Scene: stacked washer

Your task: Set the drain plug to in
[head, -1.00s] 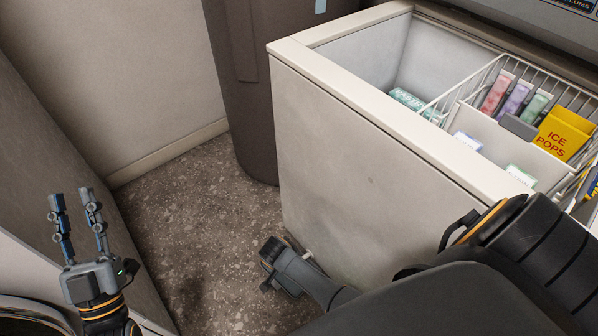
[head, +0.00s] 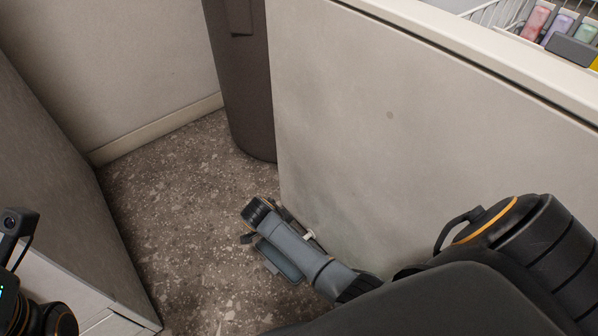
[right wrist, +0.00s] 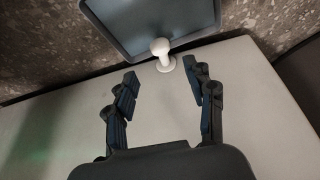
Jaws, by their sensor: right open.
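The drain plug (right wrist: 163,54) is a small white knob with a round flange, low on the freezer's pale side wall (right wrist: 70,115). In the head view the plug (head: 309,236) is a small white bit beside my right forearm. In the right wrist view my right gripper (right wrist: 165,85) is open and empty. Its fingers stand on either side of the line to the plug, with the knob just ahead of the fingertips, not between them. In the head view my right arm largely hides this gripper. Only my left wrist and arm show at the left edge; its fingers are out of view.
A blue-grey tray (right wrist: 150,22) lies on the speckled floor (head: 180,215) below the plug. A dark bin (head: 240,90) stands behind the freezer's corner. A grey cabinet (head: 50,150) borders the floor at left.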

